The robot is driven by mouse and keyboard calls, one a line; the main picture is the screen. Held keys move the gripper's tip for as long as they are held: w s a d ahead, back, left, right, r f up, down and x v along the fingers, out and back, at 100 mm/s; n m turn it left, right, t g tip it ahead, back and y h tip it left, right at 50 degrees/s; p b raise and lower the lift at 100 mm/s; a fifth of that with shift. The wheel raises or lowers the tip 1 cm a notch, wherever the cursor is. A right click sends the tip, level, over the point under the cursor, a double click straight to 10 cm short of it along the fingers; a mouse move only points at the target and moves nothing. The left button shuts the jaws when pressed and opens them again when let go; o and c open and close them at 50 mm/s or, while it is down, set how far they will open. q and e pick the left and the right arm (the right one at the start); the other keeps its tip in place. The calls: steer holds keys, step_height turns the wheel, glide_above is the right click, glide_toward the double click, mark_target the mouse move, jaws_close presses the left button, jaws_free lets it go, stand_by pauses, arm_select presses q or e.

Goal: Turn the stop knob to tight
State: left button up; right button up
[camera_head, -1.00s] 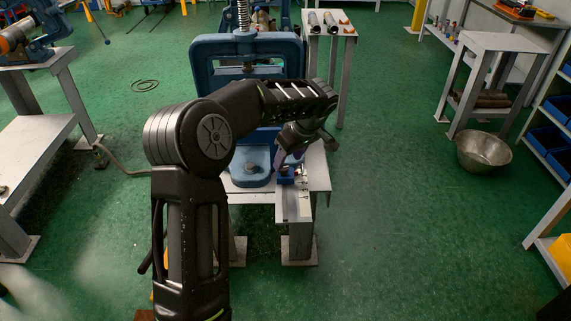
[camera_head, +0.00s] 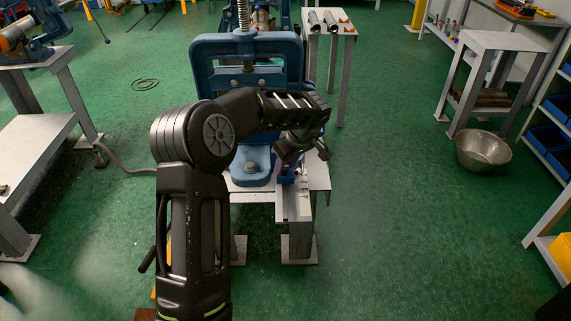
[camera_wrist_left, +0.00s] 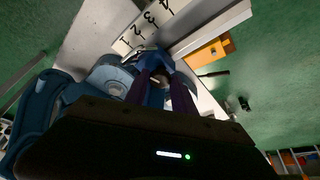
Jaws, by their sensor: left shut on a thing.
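The blue vise (camera_head: 249,46) stands on a small grey bench in the middle of the head view. A small blue stop block (camera_head: 288,177) sits on the pale rail at its right. In the left wrist view the stop block (camera_wrist_left: 148,60) is beside a white scale with numbers (camera_wrist_left: 148,27). My left gripper (camera_head: 286,163) reaches down to the block from above. In the left wrist view its two purple fingers (camera_wrist_left: 163,84) are closed around a small part at the block, which I take for the stop knob. The fingers mostly hide the knob. My right gripper is not in view.
The pale rail (camera_head: 294,206) runs to the bench's front edge. A rear table (camera_head: 343,30) holds pipes. A metal bowl (camera_head: 484,150) stands on the green floor at the right. Another bench (camera_head: 36,140) is at the left. The floor between is mostly clear.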

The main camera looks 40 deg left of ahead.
arm_select(q)
jaws_close()
steer(key=shift+a+f+m+t+b, duration=0.1)
steer(key=shift+f+m+t+b, duration=0.15)
steer(key=shift+m+b, duration=0.7)
steer(key=shift+s+r+m+t+b, duration=0.1)
steer(key=shift+r+m+t+b, duration=0.1)
steer(key=shift+m+t+b, duration=0.25)
steer(key=shift+r, duration=0.1)
steer(key=o, duration=0.7)
jaws_free()
steer(key=v, duration=0.7)
steer(key=shift+r, duration=0.4)
